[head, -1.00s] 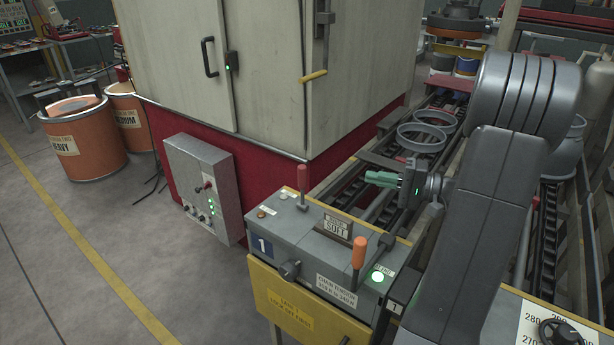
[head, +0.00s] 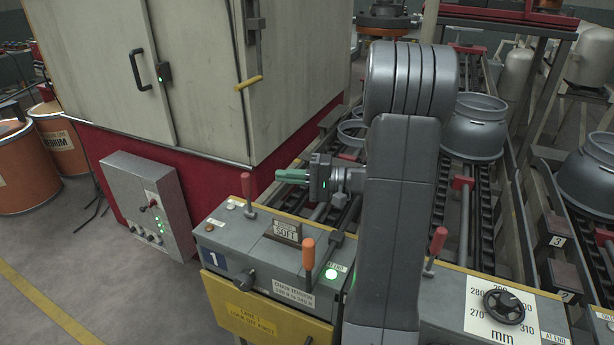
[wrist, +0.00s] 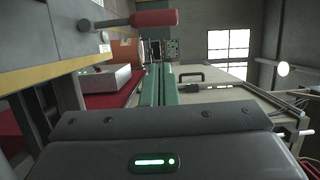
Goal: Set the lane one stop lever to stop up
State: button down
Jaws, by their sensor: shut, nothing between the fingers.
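The lane one console, a grey box marked 1 (head: 214,259), carries two levers. A red-handled lever (head: 247,188) stands upright at its back left. An orange-handled lever (head: 307,253) stands near its front right. I cannot read which one is labelled stop. My gripper (head: 278,176) is shut and empty, its green fingers pointing left, above the console's back edge and just right of the red handle in the picture. In the wrist view the shut fingers (wrist: 158,84) show in the middle, and a red handle on a grey shaft (wrist: 155,18) lies at the top, apart from them.
A grey-white cabinet (head: 205,80) on a red base stands behind the console. A grey control box (head: 150,205) is at the left. Conveyor lanes with metal collars (head: 475,127) run at the right. A dial (head: 504,306) sits on the neighbouring console. Floor at lower left is clear.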

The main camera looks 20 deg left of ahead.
aim_at(248, 196)
jog(key=shift+s+a, duration=1.95)
jog(key=shift+s, duration=0.1)
jog(key=shift+s+n+b, duration=0.2)
jog(key=shift+n+b, duration=0.2)
jog(key=shift+b, duration=0.1)
jog(key=shift+s+b, duration=0.2)
jog(key=shift+b, duration=0.25)
jog(key=s+n+b, duration=0.1)
jog(key=n+b, duration=0.1)
jog(key=b, duration=0.2)
jog(key=s+n+t+h+b, duration=0.1)
jog(key=s+n+b, duration=0.1)
jog(key=b, duration=0.2)
jog(key=s+n+h+b, duration=0.1)
jog(key=s+n+b, duration=0.1)
jog(key=b, duration=0.2)
jog(key=shift+s+a+f+t, duration=0.2)
jog(key=shift+a+f+t, duration=0.1)
jog(key=shift+f, duration=0.1)
jog(key=shift+s+n+t+b, duration=0.45)
jog(key=shift+n+b, duration=0.65)
jog(key=shift+b, duration=0.35)
